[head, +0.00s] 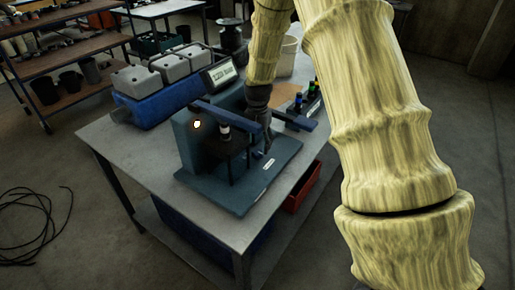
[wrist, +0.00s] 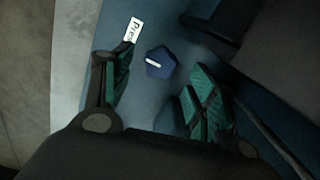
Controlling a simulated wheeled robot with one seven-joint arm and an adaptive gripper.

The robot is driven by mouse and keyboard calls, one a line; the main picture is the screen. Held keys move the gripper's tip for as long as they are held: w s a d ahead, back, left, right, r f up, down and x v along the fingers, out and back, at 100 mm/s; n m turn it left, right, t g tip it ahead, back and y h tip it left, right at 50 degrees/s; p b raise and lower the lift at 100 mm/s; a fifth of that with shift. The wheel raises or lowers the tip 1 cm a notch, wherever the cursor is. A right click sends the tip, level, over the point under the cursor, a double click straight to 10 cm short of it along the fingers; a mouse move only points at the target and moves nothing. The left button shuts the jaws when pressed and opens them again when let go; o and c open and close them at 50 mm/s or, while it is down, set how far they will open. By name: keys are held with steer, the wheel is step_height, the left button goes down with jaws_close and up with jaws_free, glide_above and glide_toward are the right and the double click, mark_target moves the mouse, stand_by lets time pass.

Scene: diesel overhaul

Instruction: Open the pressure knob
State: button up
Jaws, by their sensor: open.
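The pressure knob (wrist: 160,63) is a small dark blue, many-sided knob with a white pointer line, on the blue base plate of the test machine. The line slants slightly down to the right in the wrist view. A white label (wrist: 132,30), partly readable as "Pres", lies just beyond it. My gripper (wrist: 155,92) is open, its green-padded fingers to the left and right of the knob's near side, with no contact visible. In the head view my gripper (head: 266,143) points down over the right part of the machine (head: 225,195); the knob is hard to make out there.
A blue crate with grey canisters (head: 170,66) is behind left. Small bottles (head: 306,98) stand right of my gripper. A red bin (head: 303,188) sits below.

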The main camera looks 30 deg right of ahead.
mark_target(258, 152)
steer(key=shift+f+p, duration=0.35)
steer(key=shift+f, duration=1.4)
steer(key=c, duration=1)
